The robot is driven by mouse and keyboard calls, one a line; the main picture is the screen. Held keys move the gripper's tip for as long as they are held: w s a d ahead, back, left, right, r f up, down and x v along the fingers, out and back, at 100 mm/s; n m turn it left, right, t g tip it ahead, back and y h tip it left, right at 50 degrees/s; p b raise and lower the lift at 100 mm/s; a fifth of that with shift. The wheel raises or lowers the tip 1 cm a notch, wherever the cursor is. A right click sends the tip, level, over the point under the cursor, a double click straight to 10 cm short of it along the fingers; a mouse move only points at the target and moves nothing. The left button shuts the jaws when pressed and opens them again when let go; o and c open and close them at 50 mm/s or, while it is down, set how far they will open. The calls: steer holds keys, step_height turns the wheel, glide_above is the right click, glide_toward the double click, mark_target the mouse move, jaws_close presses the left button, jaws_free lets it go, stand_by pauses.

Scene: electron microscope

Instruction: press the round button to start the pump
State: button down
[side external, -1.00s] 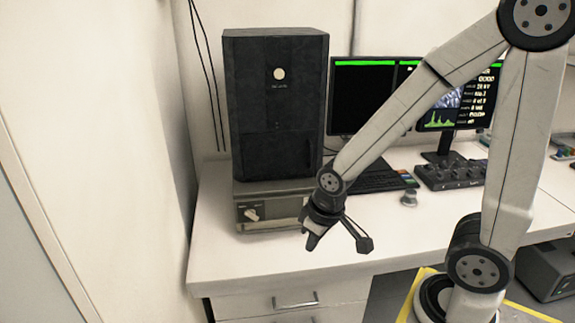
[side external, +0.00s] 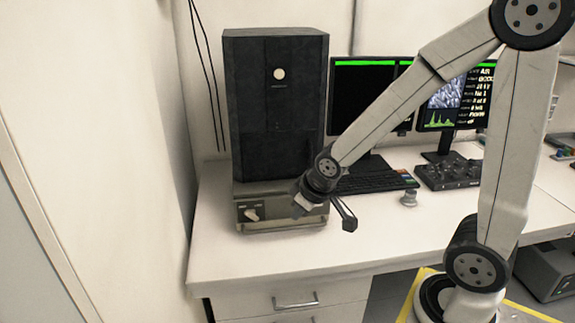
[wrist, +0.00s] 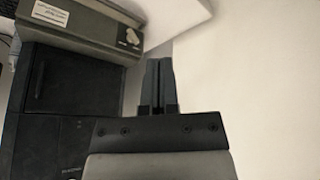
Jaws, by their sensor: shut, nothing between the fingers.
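The black microscope tower (side external: 277,110) stands on a grey base unit (side external: 285,222) at the left of the bench. A pale round disc (side external: 279,74) is high on the tower's front.
A keyboard (side external: 375,182), a control panel (side external: 450,174) and a small grey knob-like object (side external: 409,198) lie right of my gripper. Two monitors stand behind, one dark (side external: 362,97), one showing a picture (side external: 457,98). The bench's front part (side external: 250,262) is clear.

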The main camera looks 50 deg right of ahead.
mark_target(272, 75)
steer(key=w+d+r+n+t, duration=0.4)
steer(key=w+d+r+t, duration=0.2)
steer(key=r, duration=0.5)
steer(key=w+d+r+n+t+y, duration=0.1)
steer(key=w+d+r+n+t, duration=0.4)
steer(key=w+d+r, duration=0.2)
steer(key=shift+d+r+t, duration=0.4)
steer(key=shift+d+r, duration=0.65)
steer(key=shift+r, duration=0.95)
steer(key=shift+w+d, duration=0.1)
steer(key=shift+w, duration=0.1)
steer(key=w+d, duration=0.6)
steer(key=shift+w+d, duration=0.55)
stand_by(1.5)
steer(key=shift+s+a, duration=0.1)
steer(key=shift+s, duration=0.05)
steer(key=shift+s+a, duration=0.45)
